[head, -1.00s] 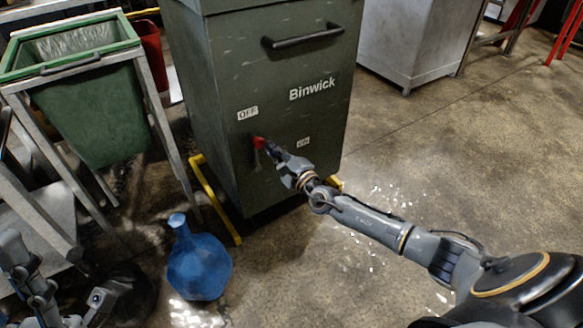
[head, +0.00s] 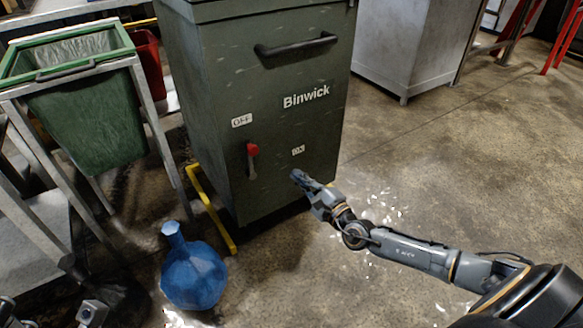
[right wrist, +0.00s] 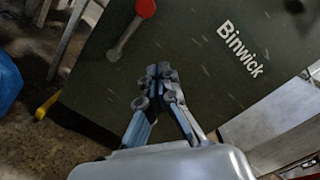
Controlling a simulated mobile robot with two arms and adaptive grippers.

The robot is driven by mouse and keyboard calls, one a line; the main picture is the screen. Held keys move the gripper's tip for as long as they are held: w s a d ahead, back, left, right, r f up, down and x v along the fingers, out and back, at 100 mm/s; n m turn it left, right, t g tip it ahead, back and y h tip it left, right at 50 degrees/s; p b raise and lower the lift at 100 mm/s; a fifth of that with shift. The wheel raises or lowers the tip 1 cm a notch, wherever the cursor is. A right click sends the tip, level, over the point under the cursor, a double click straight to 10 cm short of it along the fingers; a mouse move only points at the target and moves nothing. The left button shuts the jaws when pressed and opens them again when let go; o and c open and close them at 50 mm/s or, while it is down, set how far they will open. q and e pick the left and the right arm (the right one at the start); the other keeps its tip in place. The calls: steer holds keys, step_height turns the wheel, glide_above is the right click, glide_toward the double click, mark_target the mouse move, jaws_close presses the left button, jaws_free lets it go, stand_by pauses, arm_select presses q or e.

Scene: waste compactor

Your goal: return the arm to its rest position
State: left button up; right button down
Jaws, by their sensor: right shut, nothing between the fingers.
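The dark green Binwick compactor (head: 280,120) stands in the middle of the head view. On its front, a lever with a red knob (head: 253,149) sits below the OFF label, its grey shaft hanging down from the knob. The lever also shows in the right wrist view (right wrist: 130,30), up and left of my fingers. My right gripper (head: 297,175) is shut and empty, in front of the compactor's lower right front and apart from the lever. It also shows in the right wrist view (right wrist: 158,70). At the lower left edge, parts of my left arm show, but its fingers cannot be made out.
A blue bottle (head: 193,270) stands on the floor at the lower left. A green bin (head: 90,125) hangs in a metal frame at the left. A yellow floor bar (head: 212,210) runs beside the compactor. A grey cabinet (head: 400,45) stands behind right.

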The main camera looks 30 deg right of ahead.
steer(key=shift+s, duration=0.25)
stand_by(0.3)
